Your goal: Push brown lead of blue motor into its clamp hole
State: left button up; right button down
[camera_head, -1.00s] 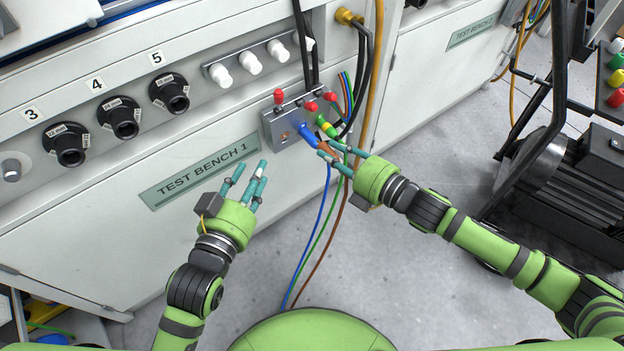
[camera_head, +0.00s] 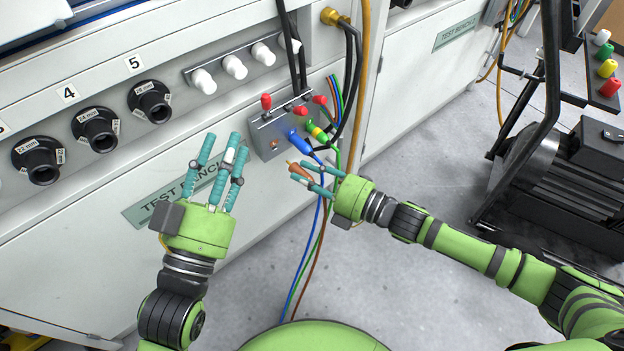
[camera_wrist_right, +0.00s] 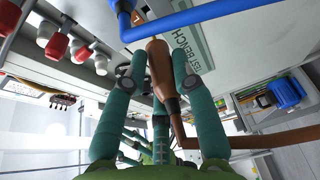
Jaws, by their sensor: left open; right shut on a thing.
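The grey clamp block (camera_head: 265,138) is on the bench front, with red levers (camera_head: 267,102) on top. A blue lead (camera_head: 300,143) and a yellow-green lead (camera_head: 318,133) sit at its front. A copper-coloured hole (camera_head: 274,144) shows left of the blue lead. My right gripper (camera_head: 301,173) is shut on the brown lead (camera_head: 296,167), below the block and apart from it. In the right wrist view the brown lead (camera_wrist_right: 160,65) lies between the fingers, its tip near a blue cable (camera_wrist_right: 190,22). My left gripper (camera_head: 222,148) is open and empty, left of the block.
Blue, green and brown cables hang below the block. Black cables and a tan hose (camera_head: 358,95) run beside it. Black sockets (camera_head: 150,101) and white knobs (camera_head: 234,67) line the bench. A blue unit (camera_wrist_right: 287,93) shows in the right wrist view.

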aim_at(297, 164)
jog(key=shift+w+a+b, duration=0.4)
jog(key=shift+w+a, duration=0.2)
jog(key=shift+w, duration=0.2)
pick_arm(q)
jog(key=s+r+m+t+h, duration=0.2)
jog(key=s+r+t+h, duration=0.1)
jog(key=s+r+h, duration=0.2)
jog(key=shift+s+d+r+t+b, duration=0.4)
jog(key=shift+s+r, duration=0.2)
jog(key=shift+r, duration=0.75)
pick_arm(e)
jog(key=shift+w+a, duration=0.45)
jog(key=shift+w, duration=0.2)
pick_arm(q)
jog(key=shift+r+p, duration=0.5)
jog(key=shift+p, duration=0.05)
pick_arm(e)
jog(key=shift+d+h, duration=0.1)
jog(key=shift+h, duration=0.2)
pick_arm(q)
jog(key=shift+r+p, duration=0.4)
pick_arm(e)
jog(key=shift+m, duration=0.3)
pick_arm(q)
jog(key=shift+f+b, duration=0.3)
pick_arm(e)
jog(key=shift+w+a, duration=0.95)
jog(key=shift+w, duration=0.25)
dwell(0.5)
